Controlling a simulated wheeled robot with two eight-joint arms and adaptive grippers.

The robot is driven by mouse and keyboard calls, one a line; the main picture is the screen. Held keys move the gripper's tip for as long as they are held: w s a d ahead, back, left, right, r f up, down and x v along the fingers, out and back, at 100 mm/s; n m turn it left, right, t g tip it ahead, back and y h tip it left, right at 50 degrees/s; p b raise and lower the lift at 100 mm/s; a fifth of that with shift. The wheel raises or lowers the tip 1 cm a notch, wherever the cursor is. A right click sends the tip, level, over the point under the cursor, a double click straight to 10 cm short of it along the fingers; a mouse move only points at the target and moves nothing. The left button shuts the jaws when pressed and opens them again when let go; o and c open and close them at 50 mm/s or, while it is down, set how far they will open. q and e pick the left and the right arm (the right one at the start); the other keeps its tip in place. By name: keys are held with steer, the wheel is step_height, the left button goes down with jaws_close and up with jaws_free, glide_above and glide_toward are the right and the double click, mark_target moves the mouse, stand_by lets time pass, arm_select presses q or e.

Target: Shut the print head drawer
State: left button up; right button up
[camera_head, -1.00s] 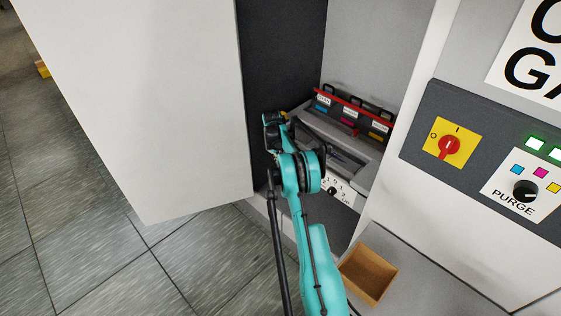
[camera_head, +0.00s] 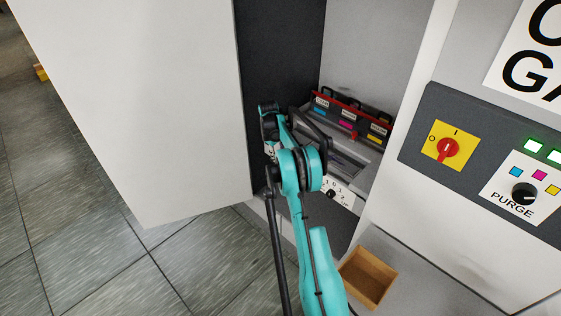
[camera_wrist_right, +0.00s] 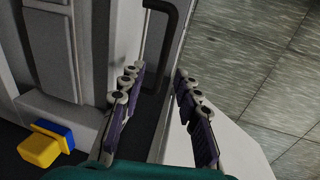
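The print head drawer (camera_head: 350,158) is a grey tray in the open cabinet bay, in the head view. Its near part is hidden behind my right arm, and I cannot tell how far out it stands. A black bar (camera_head: 312,128), seemingly a handle, shows beside the wrist. My right gripper (camera_wrist_right: 160,80) is open and empty in the right wrist view. A black bent handle (camera_wrist_right: 166,42) lies just beyond its fingertips, not gripped. In the head view the gripper end is small and mostly hidden by its own wrist. My left gripper is in no view.
A large white door panel (camera_head: 140,90) stands open at left. A red bar (camera_head: 350,112) crosses colour-labelled cartridges behind the drawer. A blue and yellow block (camera_wrist_right: 45,143) shows in the wrist view.

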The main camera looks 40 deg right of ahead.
step_height(320, 180, up, 6)
steer(key=a, duration=0.1)
steer(key=shift+r, duration=0.1)
stand_by(0.5)
